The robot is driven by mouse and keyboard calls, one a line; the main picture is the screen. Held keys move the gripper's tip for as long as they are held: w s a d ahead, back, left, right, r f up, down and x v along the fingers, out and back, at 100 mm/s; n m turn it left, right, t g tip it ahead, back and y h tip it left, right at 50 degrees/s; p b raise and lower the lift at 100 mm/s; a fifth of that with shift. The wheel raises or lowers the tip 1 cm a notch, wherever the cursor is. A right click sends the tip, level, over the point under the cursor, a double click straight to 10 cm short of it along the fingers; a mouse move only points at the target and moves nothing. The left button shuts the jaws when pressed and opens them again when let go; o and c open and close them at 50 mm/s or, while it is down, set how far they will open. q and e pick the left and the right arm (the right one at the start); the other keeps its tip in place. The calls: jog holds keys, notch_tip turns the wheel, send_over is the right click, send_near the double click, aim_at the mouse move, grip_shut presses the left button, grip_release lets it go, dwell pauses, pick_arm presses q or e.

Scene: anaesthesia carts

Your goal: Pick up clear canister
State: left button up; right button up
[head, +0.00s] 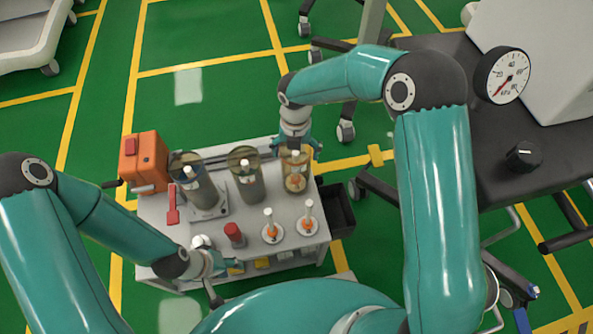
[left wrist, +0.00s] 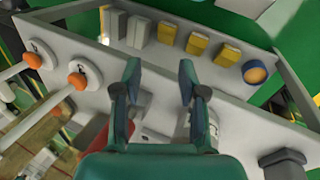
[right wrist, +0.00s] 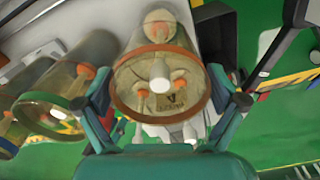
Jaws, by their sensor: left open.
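Three clear canisters stand on the cart (head: 150,212): a left one (head: 198,187), a middle one (head: 246,178) and a right one (head: 295,177). My right gripper (head: 298,150) is at the top of the right canister. In the right wrist view, an orange-rimmed clear canister (right wrist: 160,85) lies between the fingers of the right gripper (right wrist: 168,105), one on each side of its rim. Whether they press on it is unclear. My left gripper (head: 228,267) is low at the cart's front edge. In the left wrist view, the left gripper (left wrist: 160,80) is open with nothing between its fingertips.
An orange box (head: 145,160) stands at the cart's back left. A red cylinder (head: 234,234) and two white posts on round bases (head: 272,232) stand at the front. A dark open bin (head: 337,212) hangs at the right side.

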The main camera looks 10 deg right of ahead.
jog(key=c, duration=1.4)
jog(key=shift+r, duration=0.1)
